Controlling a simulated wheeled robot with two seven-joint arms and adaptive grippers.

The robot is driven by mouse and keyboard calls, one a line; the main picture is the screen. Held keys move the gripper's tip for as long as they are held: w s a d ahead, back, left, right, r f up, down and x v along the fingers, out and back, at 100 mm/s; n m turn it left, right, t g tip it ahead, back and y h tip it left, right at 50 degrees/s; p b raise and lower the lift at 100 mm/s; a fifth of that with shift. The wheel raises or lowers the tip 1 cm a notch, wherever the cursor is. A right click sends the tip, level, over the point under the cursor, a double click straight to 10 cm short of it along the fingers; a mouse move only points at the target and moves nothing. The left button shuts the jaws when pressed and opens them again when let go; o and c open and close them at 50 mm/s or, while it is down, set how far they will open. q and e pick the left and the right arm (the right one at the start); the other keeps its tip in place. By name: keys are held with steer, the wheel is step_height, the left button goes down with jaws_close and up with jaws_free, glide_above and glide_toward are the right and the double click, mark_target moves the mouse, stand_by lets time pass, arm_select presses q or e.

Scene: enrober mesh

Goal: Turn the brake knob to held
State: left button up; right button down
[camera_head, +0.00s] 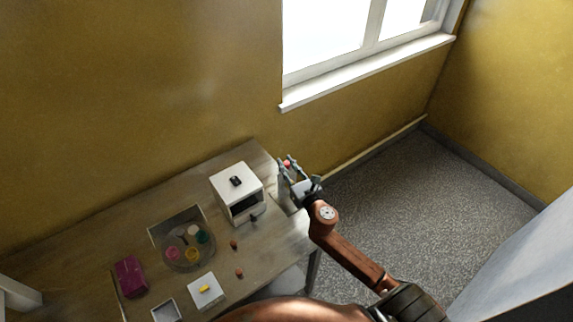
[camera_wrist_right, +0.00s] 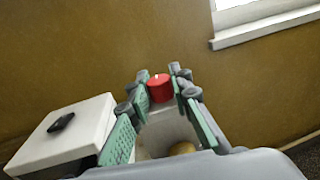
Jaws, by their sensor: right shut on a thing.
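A red knob (camera_wrist_right: 160,88), apparently the brake knob, stands on top of a pale upright post (camera_wrist_right: 163,135) to the right of the white box. A small white mark shows at the far edge of its top. My right gripper (camera_head: 287,165) is shut on the knob; in the wrist view its green-padded fingers (camera_wrist_right: 161,92) lie on either side of it. In the head view the red knob (camera_head: 287,163) is a small spot between the fingertips. No label for the held position can be read. My left gripper is not in view.
The white box (camera_head: 228,178) with a black knob (camera_head: 236,181) on top stands close left of my right gripper. The wall is behind.

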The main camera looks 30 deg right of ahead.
steer(key=shift+a+m+h+p, duration=0.1)
steer(key=shift+m+h+p, duration=0.2)
steer(key=shift+h, duration=0.2)
steer(key=m+h+p, duration=0.1)
steer(key=m+h, duration=0.1)
steer(key=shift+r+g+h, duration=0.1)
steer(key=shift+g+h, duration=0.2)
steer(key=shift+g, duration=0.1)
steer(key=m+g+h+p, duration=0.1)
steer(key=h, duration=0.2)
steer(key=shift+m, duration=0.4)
steer(key=m+g+h+p, duration=0.1)
steer(key=m+g+h, duration=0.1)
steer(key=h, duration=0.1)
steer(key=shift+w+m, duration=0.1)
steer(key=shift+m, duration=0.2)
steer(key=m+g+h, duration=0.2)
steer(key=g+h, duration=0.1)
steer(key=shift+m, duration=0.3)
steer(key=shift+m+g+h+b, duration=0.25)
steer(key=shift+m+g+h, duration=0.55)
steer(key=shift+g, duration=0.55)
steer(key=shift+m+g+h+b, duration=0.2)
steer(key=shift+m+g+h, duration=0.4)
steer(key=shift+m+g, duration=0.6)
steer(key=shift+g, duration=0.45)
